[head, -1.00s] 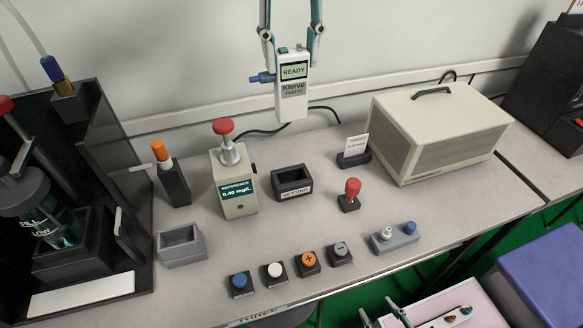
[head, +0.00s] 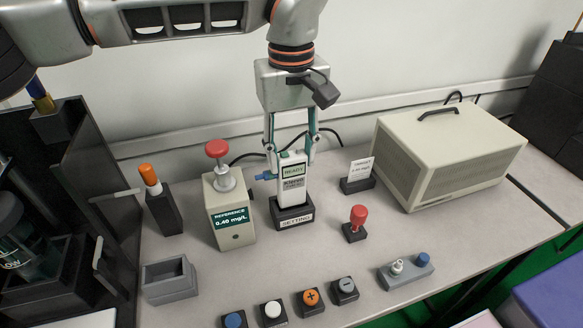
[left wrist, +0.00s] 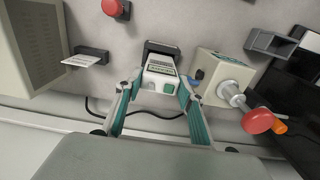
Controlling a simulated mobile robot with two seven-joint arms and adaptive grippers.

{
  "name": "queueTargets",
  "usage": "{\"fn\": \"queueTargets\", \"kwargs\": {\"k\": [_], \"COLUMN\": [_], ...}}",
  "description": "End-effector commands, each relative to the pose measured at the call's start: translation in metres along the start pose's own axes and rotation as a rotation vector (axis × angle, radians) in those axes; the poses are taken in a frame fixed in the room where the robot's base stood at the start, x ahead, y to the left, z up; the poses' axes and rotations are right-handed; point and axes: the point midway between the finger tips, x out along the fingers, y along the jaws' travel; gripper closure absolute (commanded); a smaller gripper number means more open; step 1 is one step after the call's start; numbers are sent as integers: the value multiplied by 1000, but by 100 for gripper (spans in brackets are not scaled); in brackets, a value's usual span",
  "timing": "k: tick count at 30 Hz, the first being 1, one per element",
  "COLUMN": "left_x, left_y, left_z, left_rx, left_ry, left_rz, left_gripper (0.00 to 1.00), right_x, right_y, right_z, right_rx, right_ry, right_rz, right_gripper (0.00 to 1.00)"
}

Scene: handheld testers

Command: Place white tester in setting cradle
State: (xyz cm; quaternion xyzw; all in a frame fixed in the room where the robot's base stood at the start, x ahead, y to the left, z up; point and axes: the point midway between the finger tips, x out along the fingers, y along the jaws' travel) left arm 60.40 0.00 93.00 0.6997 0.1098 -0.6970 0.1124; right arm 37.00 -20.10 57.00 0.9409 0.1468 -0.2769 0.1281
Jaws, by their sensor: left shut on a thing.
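The white tester (head: 292,178) stands upright with its lower end at the black setting cradle (head: 296,216), seemingly inside its opening. Its screen reads READY, and a blue nozzle sticks out on its left. My left gripper (head: 291,150) is shut on the tester's upper part from above. In the left wrist view the tester (left wrist: 160,75) sits between the two fingers (left wrist: 155,92), with the dark cradle (left wrist: 162,48) beyond its lower end. How deep the tester sits is hidden by the cradle's front wall. My right gripper does not clearly show in the current views.
The reference block (head: 232,213) with a red knob stands close left of the cradle. A red-handled stamp (head: 356,222) and a card holder (head: 357,181) are to the right, before a beige case (head: 445,150). Several buttons (head: 311,299) line the front. A grey empty holder (head: 169,280) is front left.

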Motion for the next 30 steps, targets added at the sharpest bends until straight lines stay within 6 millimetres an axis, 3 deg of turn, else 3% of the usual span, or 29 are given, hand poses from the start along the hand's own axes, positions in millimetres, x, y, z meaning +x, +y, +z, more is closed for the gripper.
{"fn": "queueTargets", "kwargs": {"k": [6, 19, 20, 21, 30], "left_x": [36, 39, 39, 40, 40], "left_y": [0, 0, 0, 0, 0], "left_z": [0, 0, 0, 0, 0], "left_rx": [1, 1, 1, 1, 1], "left_ry": [-7, -1, -1, -1, -2], "left_rz": [-2, -1, -1, -1, -1], "left_gripper": [99, 99, 54, 45, 45], "right_x": [1, -1, -1, -1, 0], "right_y": [-5, -2, -2, -3, -5], "right_z": [12, 1, 2, 2, 10], "right_rx": [6, 6, 6, 6, 6], "right_ry": [-18, 1, -1, -2, -15], "right_rz": [-8, -4, -4, -4, -8], "right_gripper": [60, 60, 60, 60, 60]}}
